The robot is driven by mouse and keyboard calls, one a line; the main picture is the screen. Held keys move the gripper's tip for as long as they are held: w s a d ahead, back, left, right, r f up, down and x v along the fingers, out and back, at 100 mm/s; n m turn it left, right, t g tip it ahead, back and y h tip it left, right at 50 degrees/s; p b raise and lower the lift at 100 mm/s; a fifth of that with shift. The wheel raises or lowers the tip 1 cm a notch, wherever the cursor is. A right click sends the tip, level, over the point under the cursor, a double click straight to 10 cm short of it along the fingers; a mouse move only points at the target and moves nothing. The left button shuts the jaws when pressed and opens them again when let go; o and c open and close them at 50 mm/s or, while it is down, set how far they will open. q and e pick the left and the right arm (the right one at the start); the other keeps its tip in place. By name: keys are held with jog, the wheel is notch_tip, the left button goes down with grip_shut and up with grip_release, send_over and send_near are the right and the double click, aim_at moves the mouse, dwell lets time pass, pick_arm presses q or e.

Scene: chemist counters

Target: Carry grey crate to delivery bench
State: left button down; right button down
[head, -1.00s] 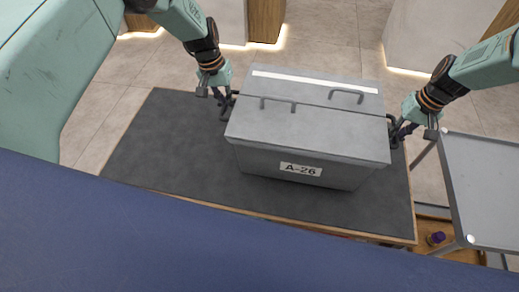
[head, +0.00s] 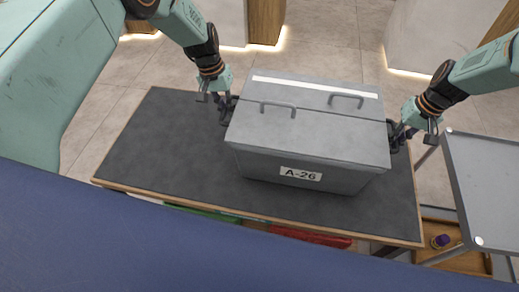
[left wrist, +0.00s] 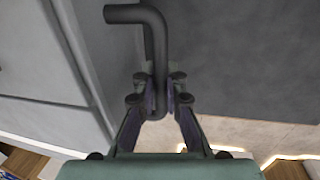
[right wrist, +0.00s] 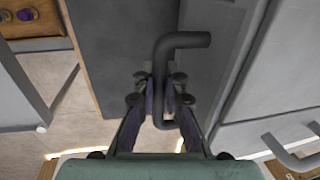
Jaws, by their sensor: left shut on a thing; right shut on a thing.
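The grey crate (head: 305,150) is a lidded box labelled A-26, with two handles on its lid and a dark handle at each end. It is over a dark-topped table (head: 170,150); I cannot tell whether it touches the top. My left gripper (head: 226,106) is shut on the crate's left end handle, which shows in the left wrist view (left wrist: 155,45). My right gripper (head: 396,134) is shut on the right end handle, which shows in the right wrist view (right wrist: 160,70). I cannot tell which surface is the delivery bench.
A grey metal cart (head: 485,185) stands close to the table's right end. A wooden shelf with a purple-capped bottle (head: 440,241) is low at the right. Pale counters (head: 430,40) stand at the back, with open tiled floor (head: 330,40) between them and the table.

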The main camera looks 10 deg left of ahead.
pick_arm(q)
jog(key=shift+f, duration=0.15)
pick_arm(e)
jog(key=shift+d+f, duration=0.15)
pick_arm(q)
jog(key=c, duration=1.8)
grip_release()
jog(key=shift+s, duration=0.1)
pick_arm(e)
jog(key=c, duration=1.8)
grip_release()
jog(key=shift+s, duration=0.1)
pick_arm(q)
jog(key=o, duration=0.4)
jog(key=shift+s, duration=0.1)
pick_arm(e)
jog(key=o, duration=0.4)
jog(key=shift+s, duration=0.1)
